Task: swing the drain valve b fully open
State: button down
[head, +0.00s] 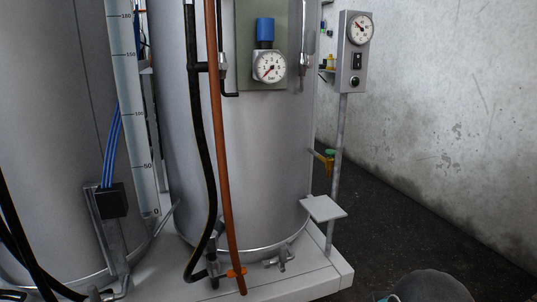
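The grey metal drum (245,150) stands upright in the middle of the head view. At its foot is a small metal valve fitting (281,259). Left of it, an orange clip or handle (237,272) sits where the orange-brown hose (222,150) comes down. Another fitting (212,268) is at the end of the black hose. A valve-like part with a green top and yellow body (328,157) sticks out on the drum's right side. No label tells which is drain valve b, and its open or shut state is not readable. My gripper is not in view; a dark rounded part, probably of my arm, shows at the bottom right.
A post with a grey control box (355,52) and dial stands right of the drum. A small square plate (323,208) juts out low beside it. A second drum (50,130) is at the left. Dark floor (400,230) at the right is clear up to the concrete wall (450,110).

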aim_at(283, 249)
jog(key=k, duration=0.6)
jog(key=u, duration=0.55)
jog(key=i, duration=1.05)
jog(key=u, duration=0.05)
